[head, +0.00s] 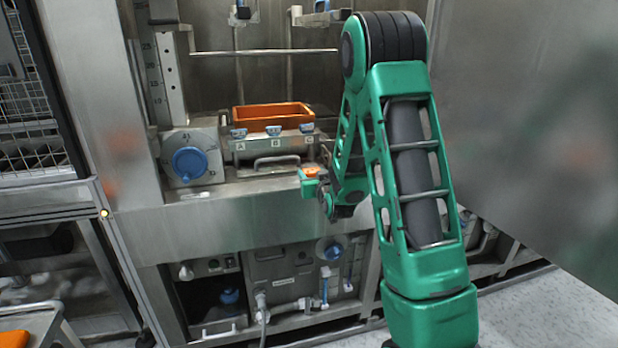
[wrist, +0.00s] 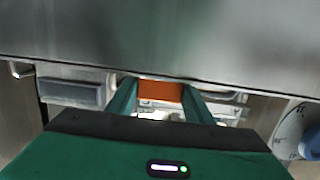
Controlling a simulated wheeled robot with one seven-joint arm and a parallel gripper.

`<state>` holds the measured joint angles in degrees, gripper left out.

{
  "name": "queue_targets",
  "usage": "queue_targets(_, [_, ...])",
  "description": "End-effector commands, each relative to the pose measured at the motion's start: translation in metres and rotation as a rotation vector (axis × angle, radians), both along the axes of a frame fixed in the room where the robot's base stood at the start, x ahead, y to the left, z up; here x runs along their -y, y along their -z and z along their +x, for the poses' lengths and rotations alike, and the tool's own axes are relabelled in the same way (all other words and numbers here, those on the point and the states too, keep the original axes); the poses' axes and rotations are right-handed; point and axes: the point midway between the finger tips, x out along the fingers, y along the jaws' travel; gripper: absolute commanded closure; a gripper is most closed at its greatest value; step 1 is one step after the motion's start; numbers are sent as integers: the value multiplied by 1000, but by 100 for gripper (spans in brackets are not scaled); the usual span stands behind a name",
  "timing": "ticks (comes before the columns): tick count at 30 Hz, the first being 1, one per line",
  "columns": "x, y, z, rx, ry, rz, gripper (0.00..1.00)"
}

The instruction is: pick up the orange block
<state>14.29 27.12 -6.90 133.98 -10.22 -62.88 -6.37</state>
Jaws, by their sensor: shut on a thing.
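The orange block (wrist: 161,91) is between the two fingers of my gripper (wrist: 160,100) in the wrist view. The fingers are shut on its sides. In the head view the block (head: 311,171) shows as a small orange patch at my gripper (head: 309,183), in front of the steel ledge of the washer. Part of the block is hidden by the green fingers. Whether it touches the ledge I cannot tell.
A large steel panel (head: 540,120) fills the right side. An orange item (head: 14,339) lies on a cart at lower left.

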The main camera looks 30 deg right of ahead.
Motion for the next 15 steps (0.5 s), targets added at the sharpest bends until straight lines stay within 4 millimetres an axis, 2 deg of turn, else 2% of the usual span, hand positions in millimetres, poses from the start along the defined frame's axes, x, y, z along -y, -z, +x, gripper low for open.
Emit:
queue_targets(8, [0, -16, 0, 4, -1, -2, 77])
queue_targets(13, [0, -41, 0, 7, -2, -1, 77])
queue_targets(14, [-1, -46, 0, 5, -2, -1, 77])
queue_targets(15, [-10, -46, 0, 2, -6, -1, 77])
